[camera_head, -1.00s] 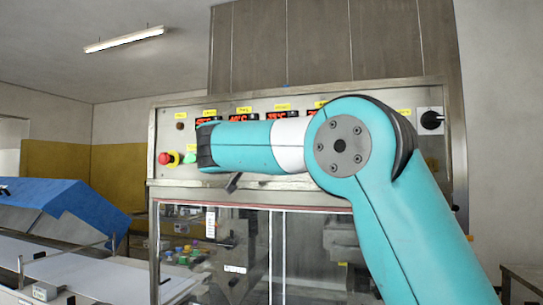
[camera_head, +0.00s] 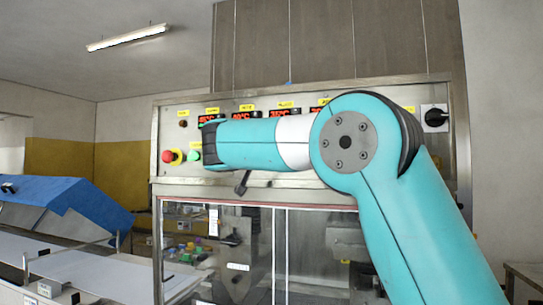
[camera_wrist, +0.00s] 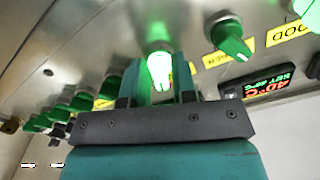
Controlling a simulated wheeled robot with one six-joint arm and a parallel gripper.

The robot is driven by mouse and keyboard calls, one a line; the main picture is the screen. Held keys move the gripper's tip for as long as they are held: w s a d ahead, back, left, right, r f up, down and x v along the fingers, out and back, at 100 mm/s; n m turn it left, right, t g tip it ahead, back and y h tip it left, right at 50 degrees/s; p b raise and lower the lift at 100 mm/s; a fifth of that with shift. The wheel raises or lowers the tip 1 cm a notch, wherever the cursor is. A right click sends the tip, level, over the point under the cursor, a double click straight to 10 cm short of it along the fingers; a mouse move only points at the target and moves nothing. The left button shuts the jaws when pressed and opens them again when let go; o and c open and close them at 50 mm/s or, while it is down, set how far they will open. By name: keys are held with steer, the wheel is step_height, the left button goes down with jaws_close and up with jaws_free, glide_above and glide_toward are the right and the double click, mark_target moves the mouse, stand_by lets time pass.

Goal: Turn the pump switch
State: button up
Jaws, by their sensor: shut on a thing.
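In the wrist view my gripper (camera_wrist: 158,84) has one finger on each side of a brightly lit green knob (camera_wrist: 159,62) on the steel panel. It is shut on this knob, whose base shows beyond the fingers. I cannot read a label that marks it as the pump switch. In the head view my arm covers the gripper and the knobs it is at. The control panel (camera_head: 300,182) spans the machine's upper front there.
Another green knob (camera_wrist: 230,38) sits to the right, and several more line the left. A temperature display (camera_wrist: 268,88) is close to the gripper's right. In the head view a red emergency button (camera_head: 168,156), a green button (camera_head: 195,152) and a black rotary switch (camera_head: 434,118) are on the panel.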

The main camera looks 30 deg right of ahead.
steer(key=shift+n+p, duration=1.5)
steer(key=shift+n, duration=3.5)
steer(key=shift+f, duration=0.1)
steer(key=o, duration=0.7)
steer(key=shift+s, duration=0.1)
steer(key=shift+a, duration=0.1)
